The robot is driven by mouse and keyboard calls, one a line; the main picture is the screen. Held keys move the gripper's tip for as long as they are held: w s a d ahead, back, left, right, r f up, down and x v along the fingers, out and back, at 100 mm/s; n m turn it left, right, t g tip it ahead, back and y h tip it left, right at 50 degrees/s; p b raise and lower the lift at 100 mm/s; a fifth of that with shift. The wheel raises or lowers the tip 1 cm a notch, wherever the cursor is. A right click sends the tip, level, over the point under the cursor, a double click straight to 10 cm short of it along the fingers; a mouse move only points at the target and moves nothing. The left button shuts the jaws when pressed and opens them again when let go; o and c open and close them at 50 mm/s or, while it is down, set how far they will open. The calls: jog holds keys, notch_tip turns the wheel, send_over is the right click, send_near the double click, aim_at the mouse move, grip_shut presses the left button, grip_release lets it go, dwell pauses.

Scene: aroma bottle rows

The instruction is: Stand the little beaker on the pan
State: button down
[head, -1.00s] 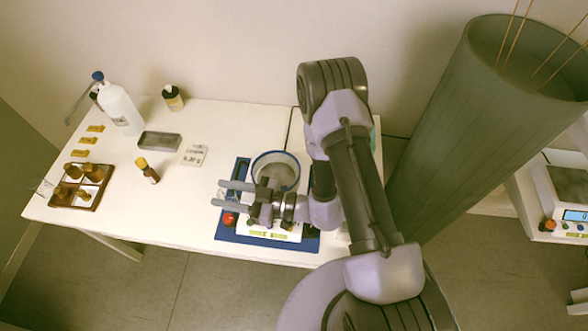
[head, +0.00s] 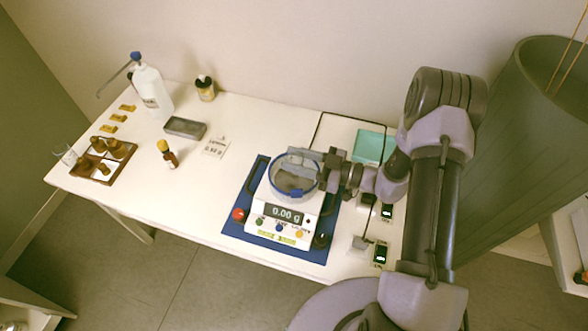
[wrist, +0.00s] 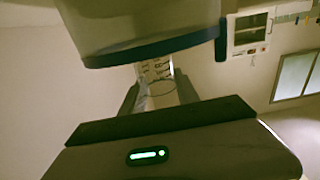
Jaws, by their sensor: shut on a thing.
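The balance (head: 285,215) stands on a blue mat and reads 0.00 g. A clear ring with a blue rim (head: 272,180) stands around its pan (head: 291,182). My gripper (head: 297,168) reaches in from the right over the ring, with its fingers pointing left. In the wrist view my two fingers (wrist: 158,93) stand a little apart. A faint clear curved outline between them looks like the little beaker (wrist: 161,88), and the fingers are shut on it. The beaker is hard to make out in the head view, and I cannot tell whether it touches the pan.
A brown-bottle tray (head: 105,160), a dropper bottle (head: 168,154), a grey dish (head: 185,128), a white card (head: 215,147) and a wash bottle (head: 152,95) stand left. A teal tray (head: 369,146) and small devices lie right of the balance.

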notch_tip(320, 180, down, 4)
jog(key=shift+a+r+b, duration=0.1)
jog(key=shift+r+b, duration=0.05)
jog(key=shift+b, duration=0.45)
jog(key=shift+s+r, duration=0.1)
jog(key=shift+r, duration=0.15)
jog(key=shift+f, duration=0.1)
jog(key=c, duration=0.9)
grip_release()
jog(key=shift+f, duration=0.1)
